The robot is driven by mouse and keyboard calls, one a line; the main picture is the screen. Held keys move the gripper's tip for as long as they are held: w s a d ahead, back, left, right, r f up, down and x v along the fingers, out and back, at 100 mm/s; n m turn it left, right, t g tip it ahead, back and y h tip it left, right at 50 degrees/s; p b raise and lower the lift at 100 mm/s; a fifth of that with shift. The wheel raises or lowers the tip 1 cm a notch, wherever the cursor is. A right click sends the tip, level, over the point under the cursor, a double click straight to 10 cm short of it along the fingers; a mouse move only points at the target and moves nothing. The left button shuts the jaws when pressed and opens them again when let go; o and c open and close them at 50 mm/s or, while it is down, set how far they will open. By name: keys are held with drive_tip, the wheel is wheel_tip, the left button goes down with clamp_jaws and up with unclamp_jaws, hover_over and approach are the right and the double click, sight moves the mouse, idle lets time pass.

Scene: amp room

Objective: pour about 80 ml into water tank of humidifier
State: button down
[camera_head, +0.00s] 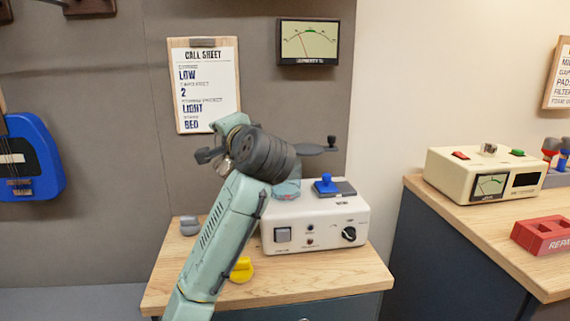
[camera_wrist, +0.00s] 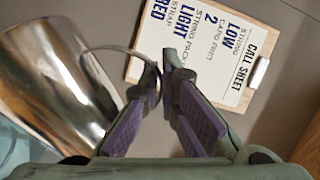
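In the wrist view, a shiny metal jug (camera_wrist: 45,85) is on the left, tilted in the picture. Its thin curved handle runs to my gripper (camera_wrist: 161,76), whose purple-padded fingers are closed on it near the tips. The jug's contents are not visible. In the head view, my dark wrist is above a white box with a switch and black knob (camera_head: 308,230), which may be the humidifier. A pale bluish part (camera_head: 287,189) shows at its top left, mostly behind the wrist; I cannot tell whether it is the water tank.
The box stands on a wooden cabinet top (camera_head: 330,283) with a yellow knob-like item (camera_head: 242,270) and a grey item (camera_head: 189,226). A call sheet (camera_head: 207,85) and a meter (camera_head: 308,42) hang behind. A cream device (camera_head: 484,173) is on the right counter.

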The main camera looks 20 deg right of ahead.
drive_tip(key=f+b, duration=0.1)
drive_tip(key=a+f+n+b, duration=0.2)
drive_tip(key=f, duration=0.1)
drive_tip(key=shift+w+a+f, duration=0.1)
drive_tip(key=shift+w+a, duration=0.1)
drive_tip(key=shift+a, duration=0.05)
drive_tip(key=a+f+n+g+h, duration=0.1)
drive_tip(key=a+f+n, duration=0.3)
drive_tip(key=a+n, duration=0.1)
drive_tip(key=shift+w, duration=0.35)
drive_tip(key=shift+f, duration=0.15)
idle(0.8)
